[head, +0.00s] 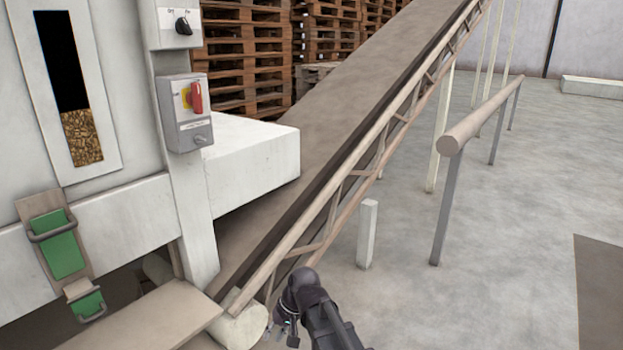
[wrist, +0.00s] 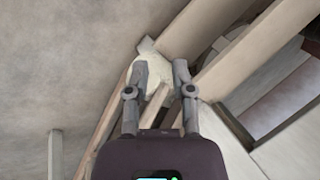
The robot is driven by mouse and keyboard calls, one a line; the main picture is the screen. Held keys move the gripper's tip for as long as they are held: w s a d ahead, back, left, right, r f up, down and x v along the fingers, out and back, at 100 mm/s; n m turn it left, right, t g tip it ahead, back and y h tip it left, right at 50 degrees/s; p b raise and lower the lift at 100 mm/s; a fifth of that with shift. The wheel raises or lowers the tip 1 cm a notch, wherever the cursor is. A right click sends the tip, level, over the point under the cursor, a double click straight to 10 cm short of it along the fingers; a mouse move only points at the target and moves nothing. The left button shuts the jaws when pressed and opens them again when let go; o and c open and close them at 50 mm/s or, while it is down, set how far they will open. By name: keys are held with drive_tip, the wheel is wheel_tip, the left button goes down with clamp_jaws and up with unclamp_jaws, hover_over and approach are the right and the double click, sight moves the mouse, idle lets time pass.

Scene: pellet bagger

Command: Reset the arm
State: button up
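My gripper (wrist: 161,75) shows in the wrist view with its two fingers apart and nothing held between them. Behind the fingers is the pale end roller (wrist: 153,72) of the conveyor; I cannot tell how far off it is. In the head view my arm is folded low at the bottom centre, and my gripper (head: 289,335) shows there only in part, beside the conveyor's lower end. The conveyor's end roller (head: 240,327) is just left of it.
The inclined conveyor (head: 345,100) rises to the upper right. The white machine with a red-handled switch (head: 196,97) and green latches (head: 62,257) stands at left. A short white post (head: 367,235) and a guard rail (head: 480,115) stand right.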

drive_tip(key=s+d+f+m+h, duration=0.1)
drive_tip(key=s+d+h, duration=0.15)
drive_tip(key=d, duration=1.05)
drive_tip(key=s+d+f+m+h, duration=0.1)
drive_tip(key=s+d+m+h, duration=0.15)
drive_tip(key=d, duration=1.15)
wheel_tip(320, 180, up, 18)
drive_tip(key=p, duration=1.8)
drive_tip(key=shift+w+r+n+t, duration=0.25)
drive_tip(key=shift+w+n+t, duration=0.1)
drive_tip(key=shift+w+t, duration=0.1)
drive_tip(key=shift+a, duration=0.1)
drive_tip(key=shift+a, duration=0.1)
